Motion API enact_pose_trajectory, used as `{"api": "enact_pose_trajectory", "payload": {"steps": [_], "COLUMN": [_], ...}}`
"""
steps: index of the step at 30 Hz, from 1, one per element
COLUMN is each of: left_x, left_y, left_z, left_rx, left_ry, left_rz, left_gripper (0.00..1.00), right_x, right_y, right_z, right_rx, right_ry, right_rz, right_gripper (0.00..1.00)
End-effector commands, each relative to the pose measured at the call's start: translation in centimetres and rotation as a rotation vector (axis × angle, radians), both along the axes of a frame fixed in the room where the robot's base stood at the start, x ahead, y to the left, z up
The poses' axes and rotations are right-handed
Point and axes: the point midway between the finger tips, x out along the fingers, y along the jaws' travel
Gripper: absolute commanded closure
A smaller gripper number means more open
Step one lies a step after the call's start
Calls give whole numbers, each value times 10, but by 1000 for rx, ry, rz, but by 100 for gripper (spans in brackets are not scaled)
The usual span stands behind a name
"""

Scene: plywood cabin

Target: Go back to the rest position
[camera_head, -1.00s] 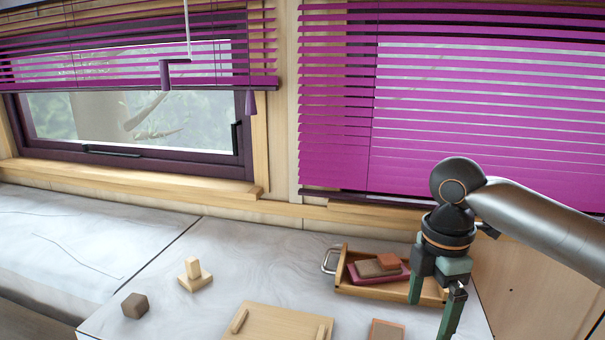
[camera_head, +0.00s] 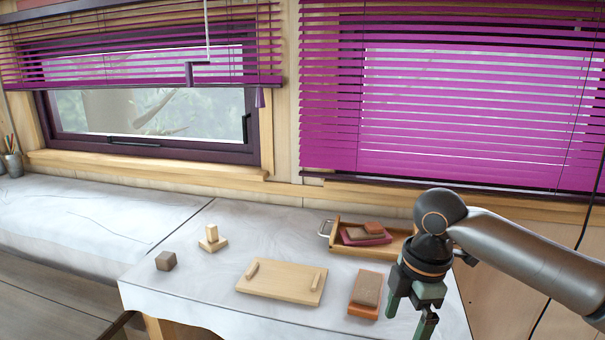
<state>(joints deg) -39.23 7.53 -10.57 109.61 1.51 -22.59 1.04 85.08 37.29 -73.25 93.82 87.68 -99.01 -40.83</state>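My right gripper (camera_head: 407,318) comes in from the right and points down over the right part of the table. Its two green fingers are spread apart with nothing seen between them. It is just right of a stack of an orange block and a brown block (camera_head: 367,289). My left gripper is not in view.
A wooden tray (camera_head: 405,250) with a metal handle holds stacked pink, brown and orange pieces. A wooden board with two handles (camera_head: 281,282) lies mid-table. A pale block piece (camera_head: 212,239) and a dark cube (camera_head: 166,261) stand at left. Pale bare tabletop (camera_head: 270,225) surrounds them.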

Motion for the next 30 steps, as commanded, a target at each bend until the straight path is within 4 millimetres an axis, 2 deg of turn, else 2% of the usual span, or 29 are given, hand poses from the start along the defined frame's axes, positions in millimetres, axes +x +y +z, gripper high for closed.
{"api": "enact_pose_trajectory", "payload": {"steps": [1, 12, 18, 24, 30], "left_x": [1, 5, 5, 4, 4], "left_y": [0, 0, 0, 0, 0], "left_z": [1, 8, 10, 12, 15], "left_rx": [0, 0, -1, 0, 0], "left_ry": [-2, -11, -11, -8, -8], "left_rz": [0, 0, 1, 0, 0], "left_gripper": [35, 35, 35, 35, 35], "right_x": [0, -3, -14, -28, -49], "right_y": [12, 101, 136, 147, 129], "right_z": [-15, -113, -156, -193, -231], "right_rx": [30, 354, 553, 718, 821], "right_ry": [-1, -67, -90, -114, -159], "right_rz": [-5, -176, -358, -590, -851], "right_gripper": [0, 0, 0, 0, 0]}}
